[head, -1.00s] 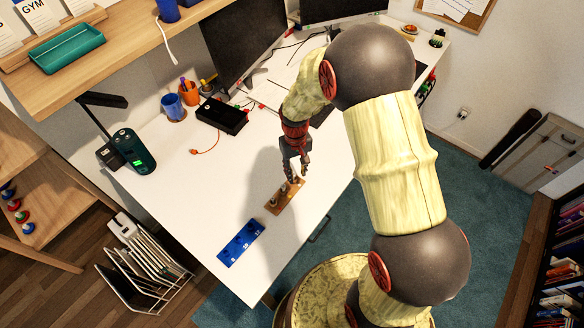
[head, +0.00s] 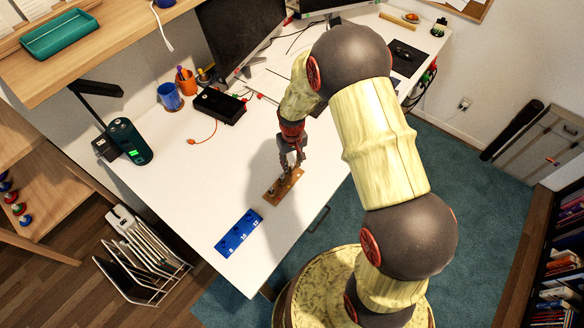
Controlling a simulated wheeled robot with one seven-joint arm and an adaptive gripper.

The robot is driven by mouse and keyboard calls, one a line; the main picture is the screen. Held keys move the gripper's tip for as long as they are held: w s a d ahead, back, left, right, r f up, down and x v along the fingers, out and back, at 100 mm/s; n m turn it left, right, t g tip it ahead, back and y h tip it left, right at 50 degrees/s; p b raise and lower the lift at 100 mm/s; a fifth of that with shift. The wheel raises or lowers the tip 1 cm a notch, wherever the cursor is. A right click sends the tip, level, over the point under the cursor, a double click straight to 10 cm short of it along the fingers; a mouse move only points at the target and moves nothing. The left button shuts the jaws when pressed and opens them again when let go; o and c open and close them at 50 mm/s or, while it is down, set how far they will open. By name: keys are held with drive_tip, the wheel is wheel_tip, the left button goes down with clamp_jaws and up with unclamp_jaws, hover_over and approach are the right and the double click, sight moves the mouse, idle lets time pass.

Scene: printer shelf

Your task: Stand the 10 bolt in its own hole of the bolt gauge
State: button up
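The blue bolt gauge (head: 233,244) lies flat on the white desk near its front edge. Its holes show as dark spots in a row beside the white labels 8, 10 and 12. Its holes look empty, though they are small in this view. A brown wooden block (head: 271,200) lies just beyond it, to the right, with small metal bolts (head: 272,191) standing in it. Which bolt is the 10 cannot be told. My gripper (head: 288,170) points down at the block's far end, close to a bolt there. The fingers partly hide that end; whether they grip anything cannot be told.
A black box (head: 219,105), a blue mug (head: 170,97) and an orange pen cup (head: 187,83) stand farther back. The desk (head: 190,185) left of the gauge and block is clear.

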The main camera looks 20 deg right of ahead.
drive_tip(key=shift+c, duration=0.5)
clamp_jaws()
drive_tip(key=shift+r, duration=0.15)
